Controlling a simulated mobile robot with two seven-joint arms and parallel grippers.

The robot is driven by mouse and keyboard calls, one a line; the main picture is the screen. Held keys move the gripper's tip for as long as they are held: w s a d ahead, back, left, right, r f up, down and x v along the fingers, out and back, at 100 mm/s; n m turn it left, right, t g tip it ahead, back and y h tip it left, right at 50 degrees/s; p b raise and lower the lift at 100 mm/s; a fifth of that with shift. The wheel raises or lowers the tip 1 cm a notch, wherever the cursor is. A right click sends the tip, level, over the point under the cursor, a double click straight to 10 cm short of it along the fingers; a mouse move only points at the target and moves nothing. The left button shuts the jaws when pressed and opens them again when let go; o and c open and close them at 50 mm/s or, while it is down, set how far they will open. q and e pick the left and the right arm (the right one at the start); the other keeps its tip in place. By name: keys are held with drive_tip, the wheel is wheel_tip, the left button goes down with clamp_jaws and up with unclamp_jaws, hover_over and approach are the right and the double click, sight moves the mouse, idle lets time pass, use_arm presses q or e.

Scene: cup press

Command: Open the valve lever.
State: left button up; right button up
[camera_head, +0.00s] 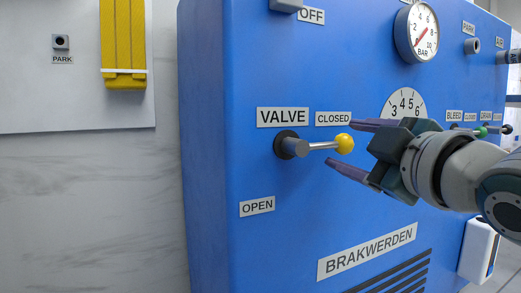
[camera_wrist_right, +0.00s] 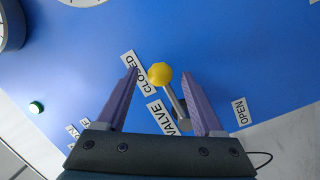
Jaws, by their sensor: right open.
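The valve lever (camera_head: 322,146) has a metal shaft and a yellow ball knob (camera_head: 344,144). It points right, level, below the CLOSED label (camera_head: 333,118), on a dark round hub. The OPEN label (camera_head: 257,206) is below and left of the hub. My right gripper (camera_head: 340,143) comes in from the right, open, one purple finger above the knob and one below. In the right wrist view the yellow knob (camera_wrist_right: 160,74) and shaft show between the spread fingers (camera_wrist_right: 160,72). I cannot tell whether they touch it. My left gripper is not in view.
The blue machine panel (camera_head: 300,230) carries a pressure gauge (camera_head: 416,32) at the top and a numbered dial (camera_head: 403,103). Small bleed and drain levers (camera_head: 480,131) sit at the right.

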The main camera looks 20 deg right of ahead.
drive_tip(key=shift+c, duration=0.4)
clamp_jaws()
idle(1.0)
